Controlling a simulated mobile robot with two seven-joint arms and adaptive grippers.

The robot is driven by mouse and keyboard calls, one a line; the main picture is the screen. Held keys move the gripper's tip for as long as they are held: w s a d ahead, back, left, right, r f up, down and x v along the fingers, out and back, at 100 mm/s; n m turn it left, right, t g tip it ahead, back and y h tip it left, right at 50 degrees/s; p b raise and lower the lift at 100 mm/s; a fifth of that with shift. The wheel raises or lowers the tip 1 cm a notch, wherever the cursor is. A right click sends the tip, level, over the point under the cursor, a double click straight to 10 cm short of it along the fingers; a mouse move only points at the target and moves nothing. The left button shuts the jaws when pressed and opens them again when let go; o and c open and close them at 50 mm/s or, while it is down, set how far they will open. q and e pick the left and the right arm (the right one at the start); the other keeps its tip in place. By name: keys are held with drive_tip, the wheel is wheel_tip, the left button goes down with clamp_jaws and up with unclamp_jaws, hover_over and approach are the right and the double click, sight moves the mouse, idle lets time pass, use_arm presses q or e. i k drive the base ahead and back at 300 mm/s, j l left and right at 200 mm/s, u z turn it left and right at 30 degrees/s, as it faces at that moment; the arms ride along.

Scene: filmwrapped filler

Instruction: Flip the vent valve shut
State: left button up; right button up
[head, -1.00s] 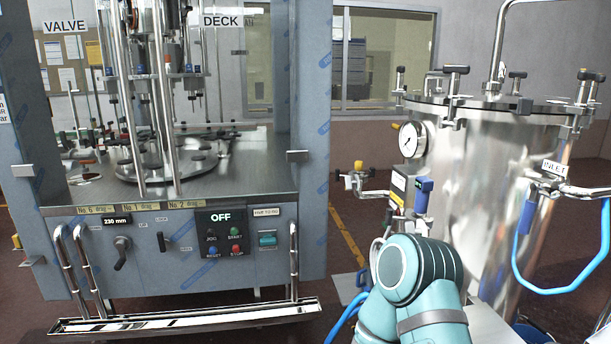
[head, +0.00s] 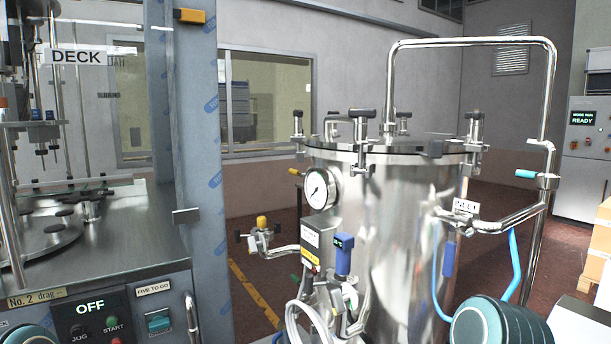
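The steel pressure tank (head: 400,215) stands in the middle of the head view with a round gauge (head: 321,189) on its left side. No label I can read says vent, so I cannot tell which valve it is. A small valve with a yellow top (head: 262,222) sits on a side pipe to the left. A blue-topped fitting (head: 343,255) stands upright below the gauge. A blue handle (head: 449,259) hangs down below the INLET label (head: 466,207). A teal handle (head: 526,174) lies roughly level on the right pipe. Neither gripper is in view; only teal arm parts show at the bottom.
The filling machine (head: 120,240), its panel reading OFF, stands close on the left. A tall pipe (head: 470,42) loops over the tank's right side. Blue and clear hoses hang near the tank. A cabinet (head: 590,150) reading READY and stacked boxes (head: 602,245) stand at right.

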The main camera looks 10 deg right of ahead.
sight(294, 172)
drive_tip(key=z, duration=0.15)
drive_tip(key=j, duration=0.7)
drive_tip(key=i+j, duration=0.15)
drive_tip(key=j, duration=0.15)
drive_tip(key=i+j+u, duration=0.1)
drive_tip(key=j, duration=0.25)
drive_tip(key=i+j, duration=0.35)
drive_tip(key=i, duration=0.4)
drive_tip(key=i+j+u, duration=0.15)
drive_tip(key=i, duration=0.35)
